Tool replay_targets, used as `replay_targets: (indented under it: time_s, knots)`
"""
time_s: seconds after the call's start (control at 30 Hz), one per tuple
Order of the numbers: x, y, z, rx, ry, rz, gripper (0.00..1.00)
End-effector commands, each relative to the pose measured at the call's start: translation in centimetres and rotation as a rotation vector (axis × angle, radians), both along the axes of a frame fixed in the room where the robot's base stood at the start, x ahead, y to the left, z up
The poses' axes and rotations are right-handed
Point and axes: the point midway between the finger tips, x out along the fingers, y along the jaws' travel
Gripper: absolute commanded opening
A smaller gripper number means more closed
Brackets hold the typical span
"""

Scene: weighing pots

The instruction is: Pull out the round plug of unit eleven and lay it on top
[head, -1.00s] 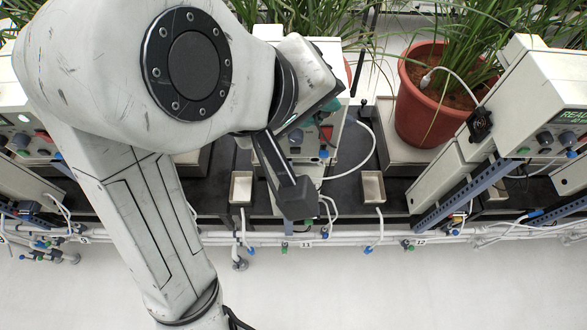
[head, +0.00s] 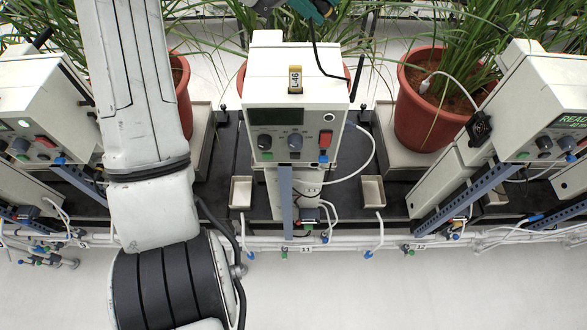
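Unit eleven (head: 262,85) is the pale box in the middle, above the rail number 11. Its front has a dark display, two dark knobs and a red switch. A small tag (head: 295,78) stands on its top. Part of my gripper (head: 308,8), dark with teal parts, shows at the top edge, above and behind the unit; its fingertips cannot be made out. A thin black cable (head: 318,55) runs from beside my gripper down to the unit's rear right top edge. I cannot make out the round plug or whether my gripper holds it.
Similar units stand left (head: 45,100) and right (head: 535,95); the right one has a lit display. Potted plants (head: 425,115) stand behind. Small trays (head: 241,191) and a pipe rail (head: 340,240) lie in front. The unit's top is mostly clear.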

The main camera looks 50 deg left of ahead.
Motion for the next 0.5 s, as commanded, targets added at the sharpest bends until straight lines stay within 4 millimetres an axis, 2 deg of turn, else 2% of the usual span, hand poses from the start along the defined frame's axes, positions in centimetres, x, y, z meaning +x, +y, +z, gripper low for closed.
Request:
replay_targets:
  time_s: [0.33,0.4,0.5]
  knots:
    - [3.6,3.7,0.1,-0.001,-0.001,-0.002,0.00]
    - [3.4,3.6,-2.1,-0.003,0.001,0.000,0.00]
    - [3.4,3.6,-4.0,-0.002,-0.002,-0.001,0.00]
